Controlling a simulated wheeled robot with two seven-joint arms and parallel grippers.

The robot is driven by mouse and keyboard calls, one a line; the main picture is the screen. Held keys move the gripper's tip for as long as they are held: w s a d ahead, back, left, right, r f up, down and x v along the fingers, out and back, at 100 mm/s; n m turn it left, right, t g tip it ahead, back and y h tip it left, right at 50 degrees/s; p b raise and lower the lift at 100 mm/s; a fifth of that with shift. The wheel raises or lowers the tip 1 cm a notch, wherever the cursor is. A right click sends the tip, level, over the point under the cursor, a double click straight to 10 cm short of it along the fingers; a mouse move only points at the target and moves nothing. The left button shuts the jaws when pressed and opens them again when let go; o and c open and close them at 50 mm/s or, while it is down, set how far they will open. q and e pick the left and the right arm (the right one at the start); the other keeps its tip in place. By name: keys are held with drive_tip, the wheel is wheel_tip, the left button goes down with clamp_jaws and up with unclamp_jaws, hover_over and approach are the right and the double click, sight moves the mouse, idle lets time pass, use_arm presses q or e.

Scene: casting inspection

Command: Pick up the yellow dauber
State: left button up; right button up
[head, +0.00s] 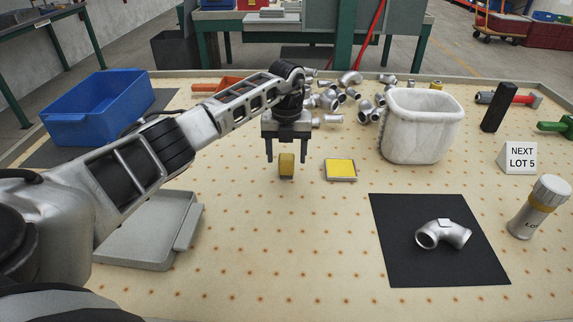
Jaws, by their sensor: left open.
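The yellow dauber (286,166), a small upright block, stands on the pegboard-like tabletop near the centre. My left gripper (286,158) points down over it, its two fingers apart, one on each side of the dauber's upper part. I see gaps between the fingers and the dauber, but the exact depth between them is hard to tell. A flat yellow pad in a grey tray (340,168) lies just right of the dauber. My right gripper is not in view.
A white bin (420,130) stands right of the pad, with several metal pipe elbows (330,98) behind. A black mat (400,262) holds one elbow (443,234). A blue bin (92,112) stands left and a grey tray (140,235) lies front left. The front centre is clear.

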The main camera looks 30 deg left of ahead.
use_arm(q)
wheel_tip(320, 180, down, 2)
drive_tip(key=shift+f, duration=0.1)
drive_tip(key=c, duration=1.1)
drive_tip(key=shift+o, duration=0.2)
